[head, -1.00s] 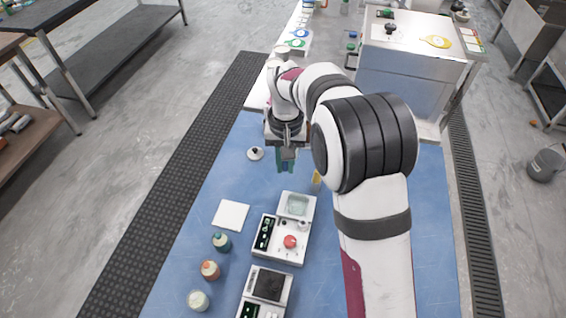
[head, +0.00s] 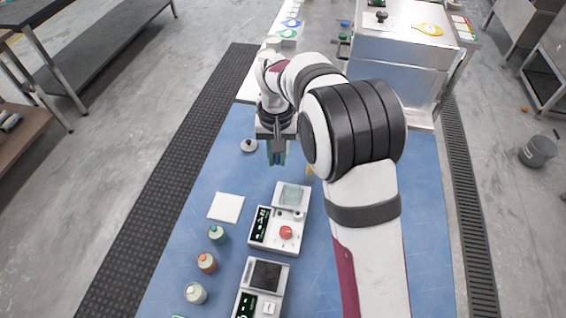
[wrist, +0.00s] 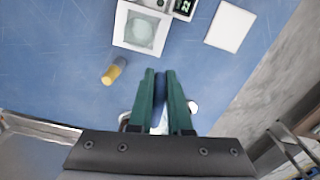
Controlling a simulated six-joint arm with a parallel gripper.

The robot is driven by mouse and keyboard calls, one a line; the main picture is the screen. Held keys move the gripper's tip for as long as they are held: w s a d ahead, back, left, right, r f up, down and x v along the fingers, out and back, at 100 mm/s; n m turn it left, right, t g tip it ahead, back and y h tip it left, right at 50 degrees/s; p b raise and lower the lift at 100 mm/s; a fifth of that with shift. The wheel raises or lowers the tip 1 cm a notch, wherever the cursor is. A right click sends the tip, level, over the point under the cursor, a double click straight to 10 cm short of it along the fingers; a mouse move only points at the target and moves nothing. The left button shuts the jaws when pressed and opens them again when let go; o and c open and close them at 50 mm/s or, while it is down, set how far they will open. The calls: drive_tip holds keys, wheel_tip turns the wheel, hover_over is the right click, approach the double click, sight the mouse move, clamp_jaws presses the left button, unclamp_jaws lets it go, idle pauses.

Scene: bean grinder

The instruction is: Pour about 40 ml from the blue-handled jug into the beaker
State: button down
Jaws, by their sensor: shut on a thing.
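My gripper (head: 277,152) is above the blue table, beyond the scale. In the wrist view my gripper's green fingers (wrist: 160,74) are shut on the blue handle (wrist: 160,92) of the jug. The jug's body is mostly hidden behind the fingers and gripper body, so its tilt and fill cannot be told.
A white pad (head: 226,207) lies left of the scale, with several capped bottles (head: 207,262) nearer. A second device (head: 262,285) stands in front.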

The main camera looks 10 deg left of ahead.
drive_tip(key=s+a+f, duration=0.2)
drive_tip(key=s, duration=0.1)
drive_tip(key=s+a+f, duration=0.2)
drive_tip(key=s+f, duration=0.1)
drive_tip(key=s+a+f, duration=0.2)
drive_tip(key=s, duration=0.2)
drive_tip(key=shift+a+f, duration=0.1)
drive_tip(key=shift+f, duration=0.2)
drive_tip(key=shift+y, duration=0.3)
drive_tip(key=shift+w+d+r+y, duration=0.1)
drive_tip(key=shift+d+r+y, duration=0.1)
drive_tip(key=shift+d+y, duration=0.6)
drive_tip(key=shift+w+d+r+y, duration=0.15)
drive_tip(key=shift+d+y, duration=0.45)
drive_tip(key=shift+y, duration=0.4)
drive_tip(key=shift+d+r+y, duration=0.45)
drive_tip(key=shift+r+y, duration=0.05)
drive_tip(key=shift+y, duration=0.1)
drive_tip(key=shift+d+r+y, duration=0.2)
drive_tip(key=shift+d+y, duration=0.15)
drive_tip(key=shift+y, duration=0.05)
drive_tip(key=shift+d+y, duration=0.45)
drive_tip(key=shift+y, duration=0.55)
drive_tip(key=shift+d+r+y, duration=0.1)
drive_tip(key=shift+d+y, duration=0.05)
drive_tip(key=shift+y, duration=0.35)
